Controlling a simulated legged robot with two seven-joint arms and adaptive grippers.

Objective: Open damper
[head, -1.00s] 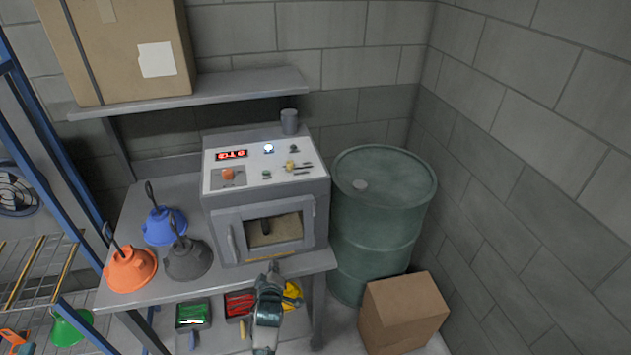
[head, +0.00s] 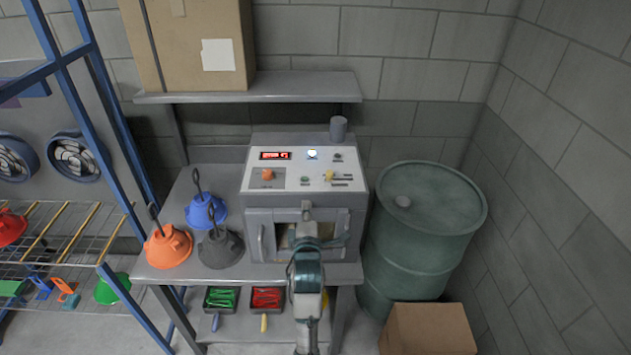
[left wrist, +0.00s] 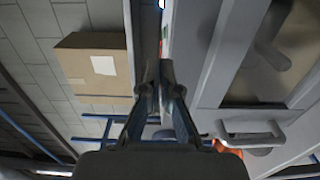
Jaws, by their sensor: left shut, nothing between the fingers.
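A grey bench furnace (head: 254,215) with a white sloped control panel (head: 310,160) stands on the table. The panel has a red display, an orange knob (head: 267,174), a lit button, and a small yellow control (head: 329,175). A grey cylinder (head: 338,128) stands at its top rear. I cannot tell which part is the damper. My left gripper (head: 306,213) is shut and empty, in front of the furnace's window, hiding part of it; contact is unclear. In the left wrist view, the shut fingers (left wrist: 160,85) lie beside the furnace front (left wrist: 205,55). My right gripper is not in view.
A shelf (head: 270,87) with a big box hangs above.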

